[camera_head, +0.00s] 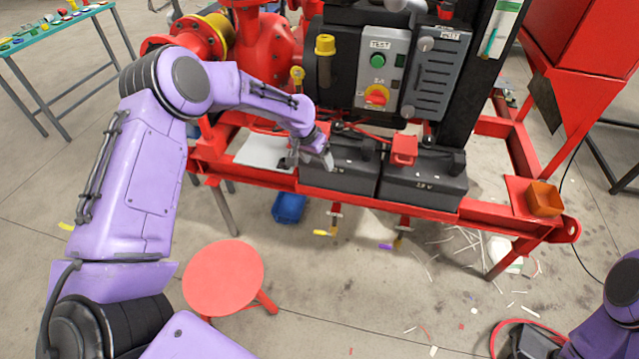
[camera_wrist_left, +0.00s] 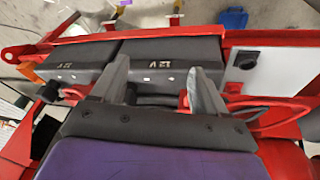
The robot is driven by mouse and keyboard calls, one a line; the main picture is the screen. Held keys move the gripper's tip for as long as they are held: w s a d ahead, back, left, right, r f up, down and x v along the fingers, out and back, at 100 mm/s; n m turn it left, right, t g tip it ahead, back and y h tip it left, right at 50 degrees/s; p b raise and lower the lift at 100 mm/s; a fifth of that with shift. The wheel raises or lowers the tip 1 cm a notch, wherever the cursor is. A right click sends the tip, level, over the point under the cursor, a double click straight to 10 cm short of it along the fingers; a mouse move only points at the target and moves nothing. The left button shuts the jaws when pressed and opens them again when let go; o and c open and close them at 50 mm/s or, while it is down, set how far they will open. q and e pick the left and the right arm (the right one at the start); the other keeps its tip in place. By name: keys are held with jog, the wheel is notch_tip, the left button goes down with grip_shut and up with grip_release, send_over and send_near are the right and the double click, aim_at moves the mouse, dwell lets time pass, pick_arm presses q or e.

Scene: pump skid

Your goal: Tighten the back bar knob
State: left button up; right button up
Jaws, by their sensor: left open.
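Two black batteries, the left battery (camera_head: 345,180) and the right battery (camera_head: 425,190), sit side by side on the red skid frame. My left gripper (camera_head: 320,157) is open above the back part of the left battery. In the left wrist view its two grey fingers (camera_wrist_left: 158,82) stand apart over the batteries, with nothing seen between them. A black knob (camera_wrist_left: 245,60) stands on the pale plate beside the batteries. Another dark knob-like part (camera_wrist_left: 73,93) shows at the far battery's back edge. I cannot tell which is the back bar knob.
A grey control box (camera_head: 382,70) rises behind the batteries. A red clamp (camera_head: 404,149) lies at the right battery's back edge. A red stool (camera_head: 223,278) stands in front.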

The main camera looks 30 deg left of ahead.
pick_arm(q)
jog(key=shift+n+t+h, duration=0.3)
jog(key=shift+n+t, duration=0.5)
jog(key=shift+n, duration=0.1)
jog(key=d+f, duration=0.2)
jog(key=f, duration=0.1)
jog(key=d+f, duration=0.1)
jog(key=shift+s+f, duration=0.2)
jog(key=shift+s, duration=0.2)
pick_arm(e)
jog(key=shift+w+f, duration=0.2)
jog(key=shift+f, duration=0.05)
pick_arm(q)
jog(key=shift+w+f, duration=0.1)
pick_arm(e)
jog(key=shift+a, duration=0.1)
